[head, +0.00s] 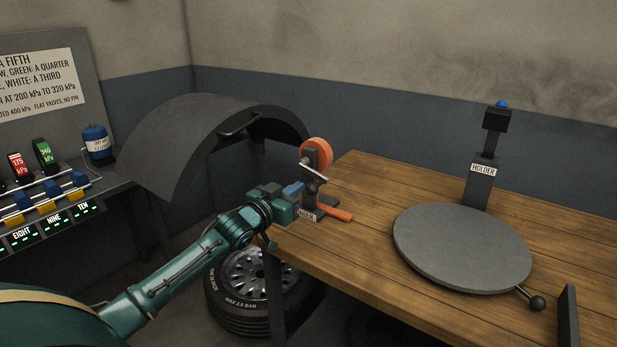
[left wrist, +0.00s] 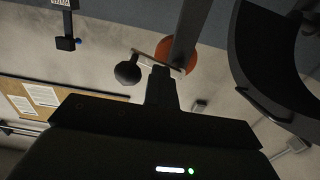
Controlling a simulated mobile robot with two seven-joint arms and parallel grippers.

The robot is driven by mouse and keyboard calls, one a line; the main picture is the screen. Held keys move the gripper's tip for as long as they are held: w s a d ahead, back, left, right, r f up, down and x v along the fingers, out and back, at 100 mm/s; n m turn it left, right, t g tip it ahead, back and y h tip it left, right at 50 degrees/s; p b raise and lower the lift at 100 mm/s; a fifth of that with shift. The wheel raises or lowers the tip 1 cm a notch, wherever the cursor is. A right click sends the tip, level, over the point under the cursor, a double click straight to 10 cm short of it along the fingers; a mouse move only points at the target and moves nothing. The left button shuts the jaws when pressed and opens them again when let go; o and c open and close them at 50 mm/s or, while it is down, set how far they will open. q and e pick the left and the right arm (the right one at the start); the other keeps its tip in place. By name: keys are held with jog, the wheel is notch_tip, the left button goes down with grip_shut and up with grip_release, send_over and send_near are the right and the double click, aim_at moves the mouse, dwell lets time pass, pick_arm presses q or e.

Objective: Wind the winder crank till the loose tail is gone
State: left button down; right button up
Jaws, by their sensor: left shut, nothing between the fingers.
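The winder stands on the left end of the wooden bench, with an orange reel (head: 316,152) on a dark post and a WINDER label partly hidden by my gripper. Its pale crank arm (head: 313,172) ends in a dark knob (head: 313,188). An orange strip (head: 336,215), seemingly the loose tail, lies at the winder's foot. My left gripper (head: 298,194) is shut and empty, close beside the knob. In the left wrist view the fingers (left wrist: 161,78) show dark below the crank arm (left wrist: 150,60), with the knob (left wrist: 128,73) left of them and the reel (left wrist: 180,55) behind. Contact cannot be told.
A grey turntable (head: 462,247) with a small handle and a HOLDER post (head: 480,180) stand on the wooden bench (head: 365,240). A dark curved arch (head: 190,150) is behind my left arm. A tyre (head: 240,315) sits beside the bench. A gauge rack is at the far left.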

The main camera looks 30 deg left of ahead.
pick_arm(q)
jog(key=shift+w+a+f+b, duration=0.1)
jog(key=shift+a+f+b, duration=0.4)
jog(key=shift+f, duration=0.35)
jog(key=shift+a+f+b, duration=0.45)
jog(key=shift+f, duration=0.4)
jog(key=shift+a+f+b, duration=0.3)
jog(key=shift+f+b, duration=0.15)
jog(key=shift+f, duration=0.15)
jog(key=shift+a+f+b, duration=0.3)
jog(key=shift+f+b, duration=0.1)
jog(key=shift+f, duration=0.25)
jog(key=shift+a+f+b, duration=0.3)
jog(key=shift+f+b, duration=0.15)
jog(key=shift+f, duration=0.15)
jog(key=c, duration=2.1)
grip_release()
jog(key=shift+r, duration=0.1)
jog(key=o, duration=1.5)
